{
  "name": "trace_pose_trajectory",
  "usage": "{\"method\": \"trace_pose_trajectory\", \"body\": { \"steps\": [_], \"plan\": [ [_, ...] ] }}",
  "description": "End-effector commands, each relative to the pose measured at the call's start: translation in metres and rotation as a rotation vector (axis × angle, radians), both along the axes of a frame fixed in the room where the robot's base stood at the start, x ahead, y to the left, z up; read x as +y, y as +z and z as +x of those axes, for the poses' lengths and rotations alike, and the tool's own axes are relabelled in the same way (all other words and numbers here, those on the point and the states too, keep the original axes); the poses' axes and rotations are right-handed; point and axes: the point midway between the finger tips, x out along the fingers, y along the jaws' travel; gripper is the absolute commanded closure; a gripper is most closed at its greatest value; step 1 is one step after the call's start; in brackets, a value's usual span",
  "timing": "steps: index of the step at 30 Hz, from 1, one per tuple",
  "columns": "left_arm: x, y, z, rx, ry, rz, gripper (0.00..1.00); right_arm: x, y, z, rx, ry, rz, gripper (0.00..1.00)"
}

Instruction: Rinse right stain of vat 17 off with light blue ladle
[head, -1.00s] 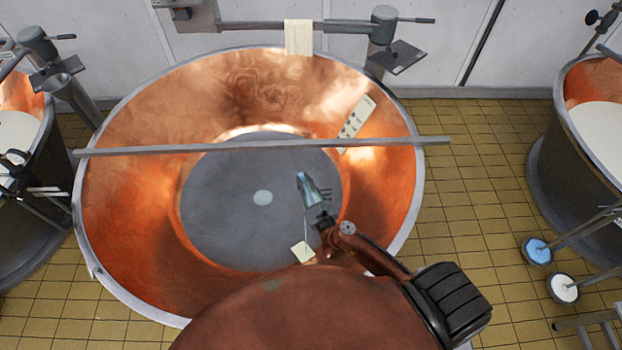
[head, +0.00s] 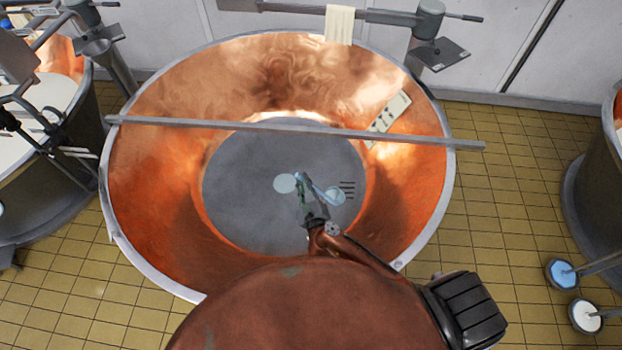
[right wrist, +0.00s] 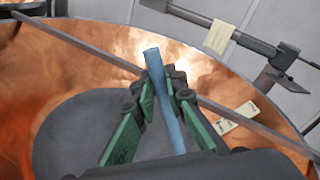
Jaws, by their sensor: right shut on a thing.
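A large copper vat (head: 160,180) with a metal rim and a grey bottom (head: 240,215) fills the middle of the head view. A pale oval patch (head: 285,183) lies on the bottom; I cannot tell whether it is a stain. In the right wrist view the ladle's blue handle (right wrist: 165,95) stands between the green fingers (right wrist: 158,98). No vat number is readable. My left gripper is out of view.
A metal bar (head: 220,126) crosses over the vat. A pale plate with dark dots (head: 390,115) is on its inner wall. A cloth (head: 340,24) hangs on a rail behind. Blue (head: 562,272) and white (head: 586,316) round-ended tools are at the right. Other vats stand left and right.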

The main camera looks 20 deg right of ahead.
Motion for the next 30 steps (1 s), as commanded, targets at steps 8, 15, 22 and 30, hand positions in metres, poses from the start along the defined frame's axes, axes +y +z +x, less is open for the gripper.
{"method": "trace_pose_trajectory", "body": {
  "steps": [8,15,22,30],
  "plan": [
    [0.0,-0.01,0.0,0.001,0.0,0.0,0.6,0.026,-0.019,0.008,0.032,0.0,-0.121,1.0],
    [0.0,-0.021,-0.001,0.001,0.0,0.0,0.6,0.045,-0.038,0.013,0.061,0.001,-0.228,1.0],
    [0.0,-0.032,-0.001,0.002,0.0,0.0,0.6,0.064,-0.057,0.018,0.089,0.002,-0.33,1.0],
    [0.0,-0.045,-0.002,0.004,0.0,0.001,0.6,0.084,-0.079,0.024,0.124,0.0,-0.45,1.0]
  ]
}}
